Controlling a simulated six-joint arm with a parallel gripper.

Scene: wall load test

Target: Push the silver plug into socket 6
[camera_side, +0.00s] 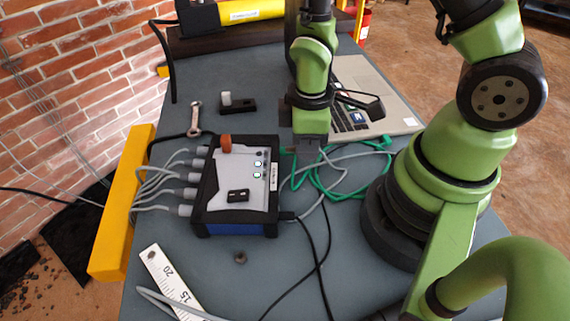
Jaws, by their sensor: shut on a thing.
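A black-framed box (238,213) with a grey top and blue front side stands on the table. Several silver plugs (184,210) with grey cables sit along its left side. My gripper (311,146) points down just right of the box's back right corner, apart from the box. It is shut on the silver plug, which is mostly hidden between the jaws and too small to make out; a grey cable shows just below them. Socket numbers cannot be read, and socket 6 cannot be picked out.
Green and grey cables (322,188) loop right of the box. A laptop (392,108) lies behind my gripper. A wrench (195,119), a black block (238,105), a ruler (168,278) and a small nut (240,257) lie around. A yellow beam (122,205) borders the left edge.

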